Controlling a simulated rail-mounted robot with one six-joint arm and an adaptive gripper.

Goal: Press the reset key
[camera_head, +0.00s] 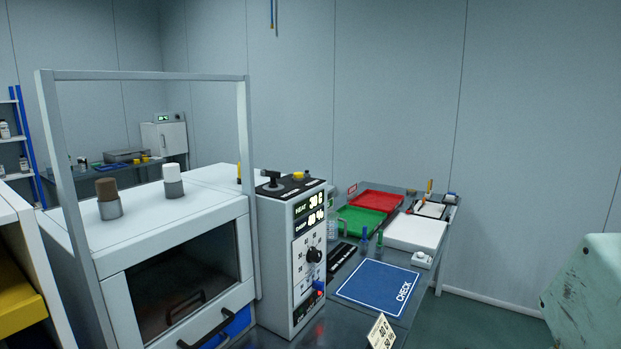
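A grey control panel box (291,262) stands right of a white cabinet with a dark window. Its front has two lit displays (310,211) reading HEAT and what looks like DAMP. Below them is a black round knob (314,255) with marks around it. Lower down are a small red part (319,285) and a blue part. On its sloped top are a black lever (271,180) and a yellow button (298,175). No label that reads reset is legible, so I cannot tell which part is the reset key. My gripper is not in view.
The white cabinet (170,222) carries a metal frame and two capped cylinders. Right of the panel, a table holds a blue CHECK mat (358,284), a red tray (376,200), a green tray (349,219) and a white tray (418,233).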

